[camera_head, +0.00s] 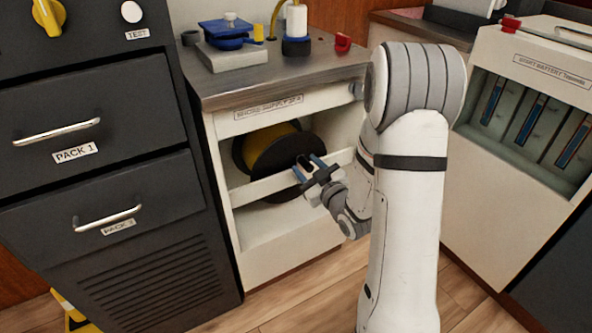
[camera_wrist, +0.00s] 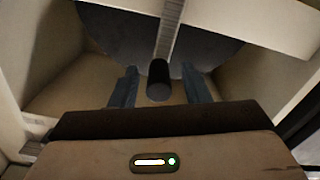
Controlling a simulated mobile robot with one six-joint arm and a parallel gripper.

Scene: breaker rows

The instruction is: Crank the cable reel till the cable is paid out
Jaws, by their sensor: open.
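The cable reel (camera_head: 268,148) sits in an open bay of the white cabinet, with a dark round flange and yellow cable showing behind it. In the wrist view the dark flange (camera_wrist: 120,32) fills the top. A dark cylindrical crank knob (camera_wrist: 159,80) points toward the wrist camera. My gripper (camera_head: 309,168) is at the front of the bay. In the wrist view its two blue fingers (camera_wrist: 160,88) stand apart on either side of the knob, with gaps visible between them and it.
A pale bar (camera_head: 255,191) crosses the bay in front of the reel. The bay's side walls are close around my gripper. Drawers with metal handles (camera_head: 108,218) stand at left, and a battery cabinet (camera_head: 530,100) at right. Several items stand on the metal worktop (camera_head: 275,72).

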